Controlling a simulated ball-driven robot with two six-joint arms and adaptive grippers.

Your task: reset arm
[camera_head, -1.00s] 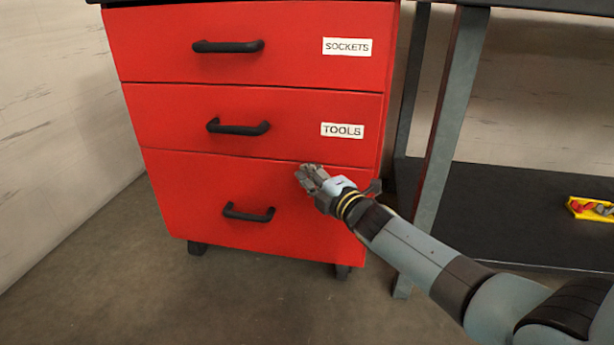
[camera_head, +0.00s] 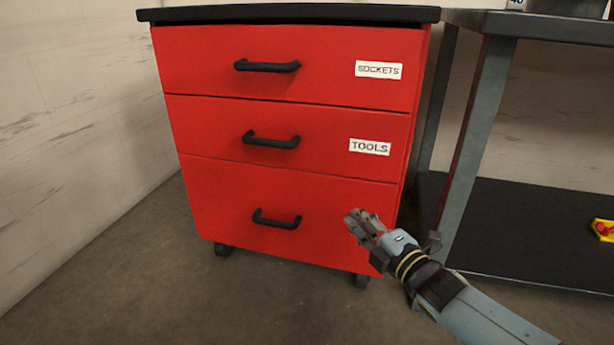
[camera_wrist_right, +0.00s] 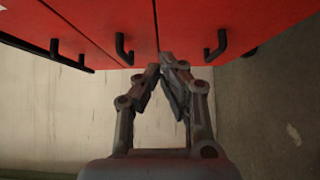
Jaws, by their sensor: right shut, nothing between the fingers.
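My right gripper (camera_head: 358,219) is shut and empty in front of the lower right part of the red cabinet in the head view. In the right wrist view its fingertips (camera_wrist_right: 167,60) meet, with nothing between them. The red drawer cabinet (camera_head: 330,215) has three drawers with black handles, and all look closed. The upper labels read SOCKETS (camera_head: 378,69) and TOOLS (camera_head: 370,147); I see no label on the bottom drawer. The cabinet and its handles also show sideways in the right wrist view (camera_wrist_right: 185,25). My left gripper is out of view.
A workbench with a grey metal leg (camera_head: 472,130) stands to the right of the cabinet. A pale wall (camera_head: 70,120) is at left. Bare floor (camera_head: 190,305) lies in front.

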